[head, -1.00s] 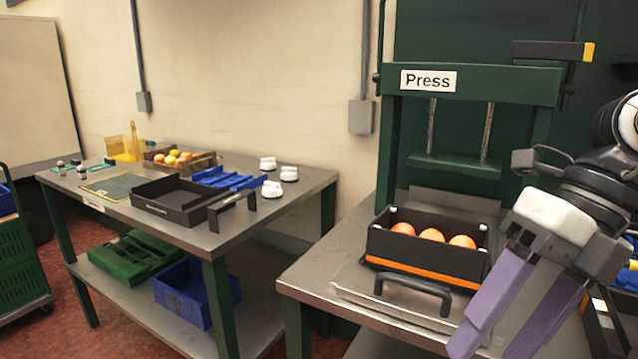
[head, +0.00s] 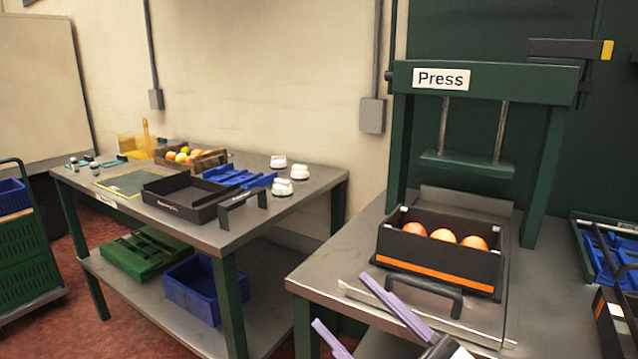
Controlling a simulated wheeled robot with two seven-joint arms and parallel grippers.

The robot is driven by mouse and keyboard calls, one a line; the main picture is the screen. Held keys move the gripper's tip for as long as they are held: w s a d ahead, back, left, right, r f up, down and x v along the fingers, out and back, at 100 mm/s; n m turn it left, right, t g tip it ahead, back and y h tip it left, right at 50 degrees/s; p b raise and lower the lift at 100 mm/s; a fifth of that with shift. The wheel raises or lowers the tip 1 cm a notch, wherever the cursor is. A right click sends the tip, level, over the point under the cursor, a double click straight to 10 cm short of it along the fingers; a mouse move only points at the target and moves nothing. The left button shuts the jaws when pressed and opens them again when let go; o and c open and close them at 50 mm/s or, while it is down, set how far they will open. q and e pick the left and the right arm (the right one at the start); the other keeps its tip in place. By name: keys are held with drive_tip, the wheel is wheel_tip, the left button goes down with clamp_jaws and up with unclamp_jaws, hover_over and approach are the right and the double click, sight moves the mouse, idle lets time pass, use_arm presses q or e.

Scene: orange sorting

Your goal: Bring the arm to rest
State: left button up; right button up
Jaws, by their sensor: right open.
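My right gripper (head: 362,318) shows at the bottom of the head view, low in front of the press table. Its two purple fingers are spread apart with nothing between them. The upper finger overlaps the front edge of the metal tray in the picture; I cannot tell whether it touches. The rest of my right arm is mostly out of the frame. My left gripper is not in view.
A work table (head: 300,208) with trays stands left. Blue racks (head: 604,255) are at right.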

drive_tip(key=d+f+m+t+h, duration=0.1)
drive_tip(key=d+f+m+h, duration=0.1)
drive_tip(key=f+m+h, duration=0.35)
drive_tip(key=d+f+m+t+h, duration=0.1)
drive_tip(key=d+f+m+h, duration=0.2)
drive_tip(key=f, duration=0.5)
drive_tip(key=s+d+f+m+g+h, duration=0.3)
drive_tip(key=s+f, duration=0.6)
drive_tip(key=f, duration=0.4)
drive_tip(key=s+d+f+m+g+h, duration=0.2)
drive_tip(key=s+f+g, duration=0.3)
drive_tip(key=s+f, duration=0.4)
wheel_tip(320, 180, down, 4)
drive_tip(key=shift+s+d+f+m+h, duration=0.25)
drive_tip(key=shift+d+m+h, duration=0.2)
drive_tip(key=shift+h, duration=0.4)
